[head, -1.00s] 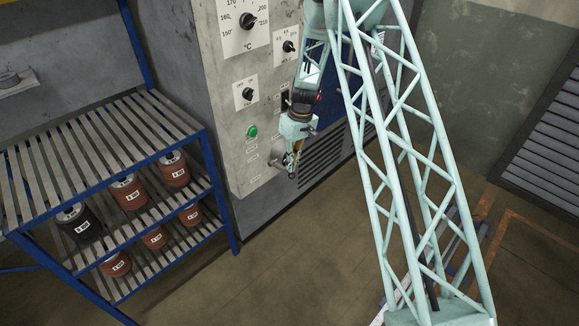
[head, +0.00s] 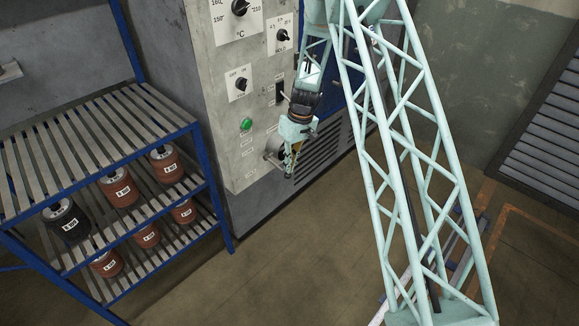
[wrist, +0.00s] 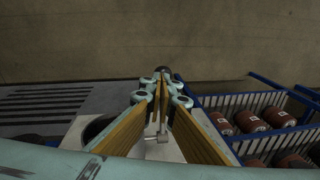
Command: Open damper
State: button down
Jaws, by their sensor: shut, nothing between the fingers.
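My gripper (head: 290,168) points down in front of the lower right of the grey cabinet's control panel (head: 238,160). Its yellow-brown finger pads converge in the wrist view (wrist: 163,88), shut with nothing between them. In the wrist view a metal bracket and rod (wrist: 155,139) lie behind the fingers, and a dark round knob (wrist: 162,71) shows just past the tips. I cannot tell whether the fingers touch the knob.
The panel carries dials (head: 239,8), a green button (head: 246,124) and a dark switch (head: 280,91). A blue shelf rack (head: 203,165) with reddish-brown and black cylinders stands to the left. Vent slots (head: 320,160) lie right of the gripper. The floor in front (head: 270,250) is clear.

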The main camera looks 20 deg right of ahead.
aim_at(289, 177)
notch_tip(289, 177, down, 3)
jog(key=shift+s+d+f+b, duration=0.1)
jog(key=shift+s+f+b, duration=0.05)
jog(key=shift+b, duration=1.05)
jog(key=shift+w+a+f+b, duration=0.1)
jog(key=shift+w+f+b, duration=0.05)
jog(key=shift+f+b, duration=0.55)
jog(key=shift+w+a+f+b, duration=0.15)
jog(key=shift+f+b, duration=0.25)
jog(key=shift+f, duration=0.45)
jog(key=shift+d, duration=0.1)
jog(key=s+d+r, duration=0.4)
jog(key=s+r, duration=0.1)
jog(key=r, duration=0.2)
jog(key=shift+s+d, duration=0.25)
jog(key=shift+d, duration=0.15)
